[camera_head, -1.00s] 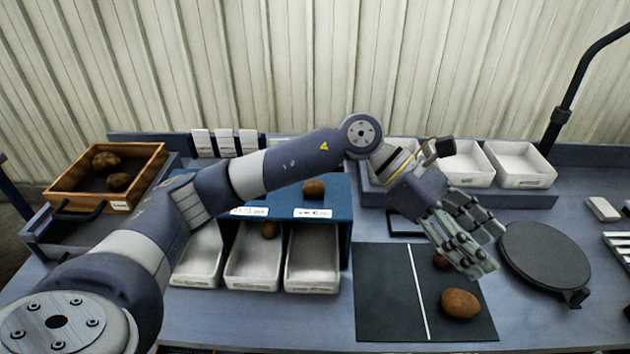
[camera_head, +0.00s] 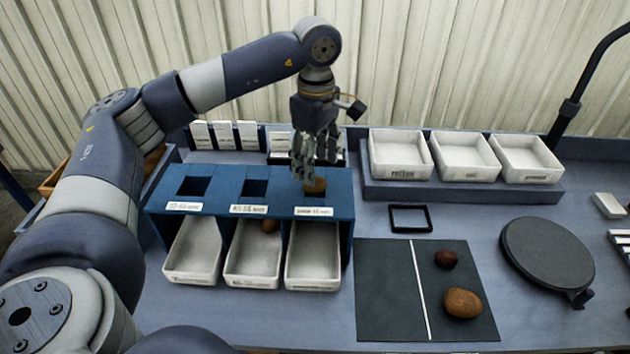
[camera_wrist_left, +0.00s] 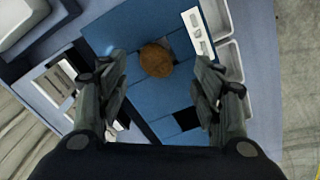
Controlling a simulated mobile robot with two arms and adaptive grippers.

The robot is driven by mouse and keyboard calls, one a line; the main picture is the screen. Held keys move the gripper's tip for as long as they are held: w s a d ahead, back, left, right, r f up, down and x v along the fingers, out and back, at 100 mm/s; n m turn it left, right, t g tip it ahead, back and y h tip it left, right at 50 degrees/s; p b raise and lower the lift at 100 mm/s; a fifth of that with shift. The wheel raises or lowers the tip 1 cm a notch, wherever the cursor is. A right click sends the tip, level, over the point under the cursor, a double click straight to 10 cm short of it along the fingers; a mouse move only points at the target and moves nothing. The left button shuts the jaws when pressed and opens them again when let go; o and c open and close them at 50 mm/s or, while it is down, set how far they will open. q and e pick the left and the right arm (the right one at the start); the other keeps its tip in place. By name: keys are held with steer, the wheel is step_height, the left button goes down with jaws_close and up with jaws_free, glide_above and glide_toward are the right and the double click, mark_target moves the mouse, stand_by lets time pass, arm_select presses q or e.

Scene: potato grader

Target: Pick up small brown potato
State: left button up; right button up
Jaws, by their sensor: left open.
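A small brown potato (camera_head: 316,186) rests on top of the blue grader (camera_head: 345,205), at its right-hand opening. I cannot tell how far it sits into the opening. My left gripper (camera_head: 314,172) is right above it, fingers pointing down and partly hiding it. In the left wrist view the potato (camera_wrist_left: 156,60) shows between the two spread fingers of the open left gripper (camera_wrist_left: 160,85), with no finger visibly touching it. My right gripper is not in view.
White bins stand under the grader; the middle one holds a brown potato (camera_head: 270,226). A dark mat (camera_head: 385,290) carries a dark red potato (camera_head: 446,259) and a larger brown potato (camera_head: 462,302). White trays (camera_head: 400,172) stand behind, and a round black plate (camera_head: 548,250) lies right.

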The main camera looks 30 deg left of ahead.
arm_select(q)
steer(key=shift+a+f+p, duration=0.1)
steer(key=shift+f+p, duration=0.3)
steer(key=shift+f, duration=0.15)
steer(key=f+p, duration=0.1)
steer(key=f, duration=0.1)
steer(key=f+p, duration=0.1)
steer(key=f, duration=0.1)
steer(key=shift+w+a, duration=0.2)
steer(key=shift+f, duration=0.3)
steer(key=c, duration=1.1)
